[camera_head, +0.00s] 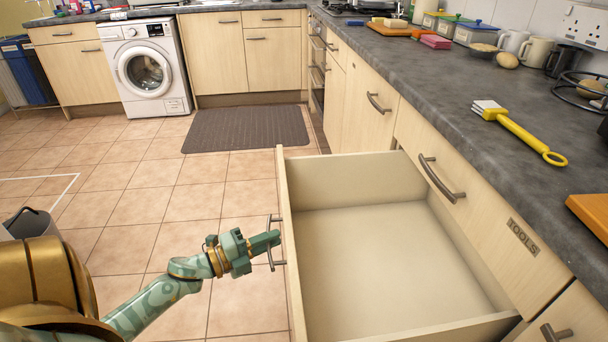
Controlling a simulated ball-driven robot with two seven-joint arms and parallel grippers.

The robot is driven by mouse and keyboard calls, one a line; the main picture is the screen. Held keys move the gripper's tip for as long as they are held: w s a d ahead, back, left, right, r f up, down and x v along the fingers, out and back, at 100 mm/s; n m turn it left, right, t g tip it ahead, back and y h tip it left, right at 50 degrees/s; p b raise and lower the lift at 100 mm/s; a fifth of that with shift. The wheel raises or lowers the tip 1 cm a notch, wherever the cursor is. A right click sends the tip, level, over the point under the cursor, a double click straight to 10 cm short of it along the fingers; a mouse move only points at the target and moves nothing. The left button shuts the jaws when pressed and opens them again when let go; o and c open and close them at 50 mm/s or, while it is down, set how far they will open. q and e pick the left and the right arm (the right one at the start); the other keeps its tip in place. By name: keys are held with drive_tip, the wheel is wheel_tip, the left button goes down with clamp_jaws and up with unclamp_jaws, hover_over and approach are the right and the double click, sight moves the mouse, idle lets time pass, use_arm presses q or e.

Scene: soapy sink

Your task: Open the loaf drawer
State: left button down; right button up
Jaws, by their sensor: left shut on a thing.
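The loaf drawer (355,179) is a pale wooden drawer low in the right-hand row of units. It stands far out from the unit, and its inside is bare. No label shows on its front from here. Its grey bar handle (277,265) is on the outer face, at the left. My left gripper (270,241) is green with gold bands and reaches in from the left. It is shut on the handle's middle, hiding that part. My right gripper is not in view.
A shut drawer labelled TOOLS (523,237) is above the open drawer. The dark worktop (430,75) carries a yellow-handled brush (520,130), mugs and tins. Tiled floor is clear left of the drawer, with a dark mat (246,129) and a grey bin (32,224).

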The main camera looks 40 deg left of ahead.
use_arm(q)
drive_tip(key=s+a, duration=0.4)
drive_tip(key=s, duration=0.1)
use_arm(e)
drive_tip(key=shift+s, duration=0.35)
use_arm(q)
drive_tip(key=c, duration=1.4)
unclamp_jaws()
drive_tip(key=shift+w, duration=0.1)
